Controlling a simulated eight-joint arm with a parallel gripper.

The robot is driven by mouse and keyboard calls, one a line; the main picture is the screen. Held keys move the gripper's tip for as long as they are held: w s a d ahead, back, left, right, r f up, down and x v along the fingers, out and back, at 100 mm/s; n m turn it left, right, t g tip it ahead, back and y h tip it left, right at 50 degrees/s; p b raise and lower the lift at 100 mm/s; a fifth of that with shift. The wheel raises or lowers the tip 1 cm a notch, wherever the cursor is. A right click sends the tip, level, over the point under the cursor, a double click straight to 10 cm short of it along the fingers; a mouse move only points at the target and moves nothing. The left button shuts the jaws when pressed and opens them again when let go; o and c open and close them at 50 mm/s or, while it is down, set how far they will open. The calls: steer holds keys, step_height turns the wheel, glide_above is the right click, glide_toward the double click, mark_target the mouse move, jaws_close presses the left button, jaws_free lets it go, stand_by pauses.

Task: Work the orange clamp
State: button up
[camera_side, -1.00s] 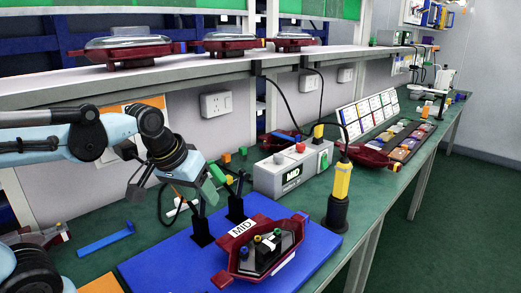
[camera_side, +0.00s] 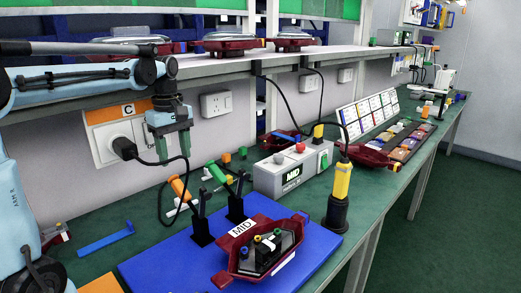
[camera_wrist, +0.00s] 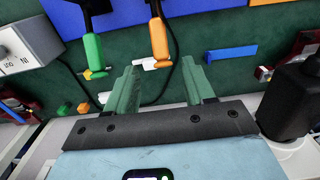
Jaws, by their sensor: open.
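The orange clamp (camera_side: 179,189) stands at the left rear of the blue board, its orange handle tilted up and to the left above a black base. In the wrist view its orange handle (camera_wrist: 159,38) is ahead of the fingers, nearly in line with the gap between them. My gripper (camera_side: 174,152) points down above the clamp, slightly left of it, and looks apart from it. In the wrist view my gripper (camera_wrist: 158,80) has its two green fingers apart with nothing between them.
A similar green-handled clamp (camera_side: 217,174) stands just right. A red lamp housing (camera_side: 243,266) lies on the blue board (camera_side: 160,264). A grey control box (camera_side: 285,178) and a yellow-black tool (camera_side: 341,182) stand right. A blue bar (camera_side: 104,239) lies left. A shelf edge (camera_side: 225,72) runs behind.

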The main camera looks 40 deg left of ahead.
mark_target(180, 184)
step_height(180, 184, down, 10)
steer(key=shift+r, duration=0.2)
steer(key=shift+c, duration=0.4)
jaws_close()
